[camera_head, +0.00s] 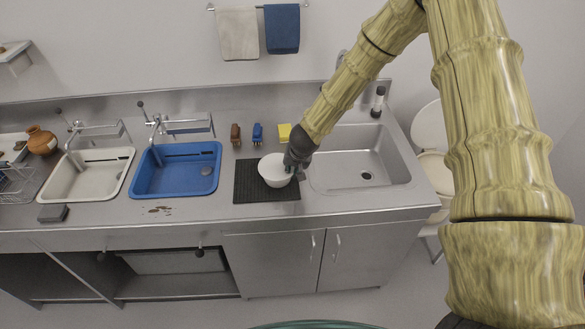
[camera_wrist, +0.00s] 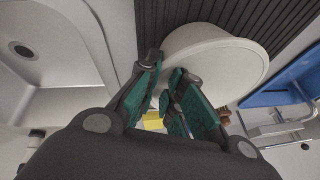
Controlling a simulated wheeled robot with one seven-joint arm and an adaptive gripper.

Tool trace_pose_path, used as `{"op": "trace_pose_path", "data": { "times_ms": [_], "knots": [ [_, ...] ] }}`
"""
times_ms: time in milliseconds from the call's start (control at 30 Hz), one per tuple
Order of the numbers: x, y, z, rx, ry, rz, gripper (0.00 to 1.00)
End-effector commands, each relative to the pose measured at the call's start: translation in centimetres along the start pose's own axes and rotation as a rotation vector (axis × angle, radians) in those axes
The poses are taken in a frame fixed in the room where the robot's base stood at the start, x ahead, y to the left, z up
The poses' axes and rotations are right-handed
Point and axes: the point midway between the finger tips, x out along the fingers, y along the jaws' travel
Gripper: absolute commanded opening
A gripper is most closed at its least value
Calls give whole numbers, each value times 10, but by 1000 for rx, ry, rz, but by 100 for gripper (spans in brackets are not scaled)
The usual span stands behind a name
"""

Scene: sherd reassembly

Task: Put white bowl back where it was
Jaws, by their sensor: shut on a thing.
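The white bowl (camera_head: 273,171) is at the black ribbed mat (camera_head: 243,184) on the steel counter, between the blue basin and the right-hand sink. My gripper (camera_head: 297,163) is at the bowl's right edge. In the wrist view my gripper (camera_wrist: 172,90) has its green-padded fingers on either side of the rim of the bowl (camera_wrist: 222,62), shut on it. The mat's ribs (camera_wrist: 250,18) show beyond the bowl. I cannot tell whether the bowl touches the mat.
A blue basin (camera_head: 150,180) and a white basin (camera_head: 75,189) lie left. A steel sink (camera_head: 340,178) is right. Brown (camera_head: 235,133) and blue (camera_head: 257,132) brushes and a yellow sponge (camera_head: 284,131) stand behind the mat. A brown pot (camera_head: 41,143) is far left.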

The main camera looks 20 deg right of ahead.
Motion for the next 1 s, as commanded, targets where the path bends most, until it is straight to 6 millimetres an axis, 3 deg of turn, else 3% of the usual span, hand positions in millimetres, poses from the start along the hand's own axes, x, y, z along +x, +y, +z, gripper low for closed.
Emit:
{"op": "trace_pose_path", "data": {
  "times_ms": [133,167,267,667,1000],
  "knots": [
    [3,1,1,0,0,0,0],
    [2,1,1,0,0,0,14],
    [2,0,1,0,0,0,30],
    [-2,0,0,0,0,0,30],
    [-31,0,0,-2,2,0,30]
  ]
}}
